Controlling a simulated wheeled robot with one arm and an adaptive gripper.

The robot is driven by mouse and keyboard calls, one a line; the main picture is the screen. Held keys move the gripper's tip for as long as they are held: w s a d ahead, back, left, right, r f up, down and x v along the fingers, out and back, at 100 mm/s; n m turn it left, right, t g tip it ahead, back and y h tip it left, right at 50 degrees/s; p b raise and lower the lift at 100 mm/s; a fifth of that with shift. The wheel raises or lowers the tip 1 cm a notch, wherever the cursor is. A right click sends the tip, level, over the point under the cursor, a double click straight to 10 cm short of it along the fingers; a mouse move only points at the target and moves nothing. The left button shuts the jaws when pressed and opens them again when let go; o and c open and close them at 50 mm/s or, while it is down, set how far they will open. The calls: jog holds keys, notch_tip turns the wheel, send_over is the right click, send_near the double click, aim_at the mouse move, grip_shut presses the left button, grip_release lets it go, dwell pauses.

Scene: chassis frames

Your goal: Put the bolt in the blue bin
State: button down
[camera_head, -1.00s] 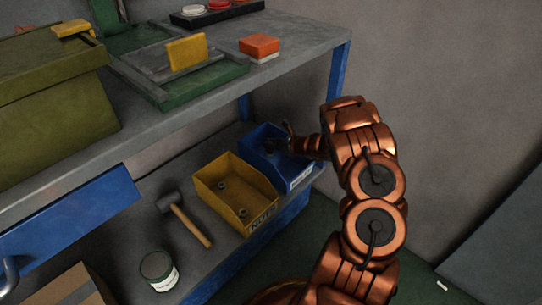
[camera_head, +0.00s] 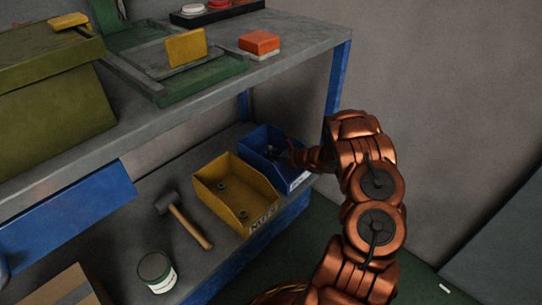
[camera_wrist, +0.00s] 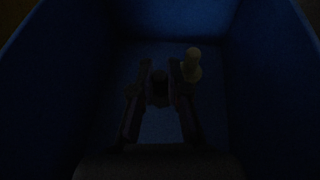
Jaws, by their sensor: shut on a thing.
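The blue bin (camera_head: 289,177) stands on the lower shelf at its right end, and its walls (camera_wrist: 52,75) surround the dim wrist view. My gripper (camera_head: 284,153) reaches into the bin from the right. In the wrist view my gripper (camera_wrist: 160,88) is shut on a small dark piece, the bolt (camera_wrist: 160,86), between its fingertips, low inside the bin. Its full shape is hard to make out in the dark. A pale yellowish bolt-like piece (camera_wrist: 192,65) is in the bin just right of the fingers.
A yellow bin (camera_head: 222,205) with a few nuts stands left of the blue bin. A hammer (camera_head: 184,220) and a can (camera_head: 157,271) are on the lower shelf.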

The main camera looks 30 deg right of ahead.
jog(key=c, duration=1.4)
grip_release()
jog(key=shift+c, duration=0.2)
jog(key=shift+r+p, duration=0.2)
jog(key=shift+p, duration=0.15)
jog(key=p+v, duration=0.2)
jog(key=v, duration=0.9)
jog(key=shift+s+d+r, duration=0.15)
jog(key=shift+s+d, duration=0.1)
jog(key=shift+s, duration=0.15)
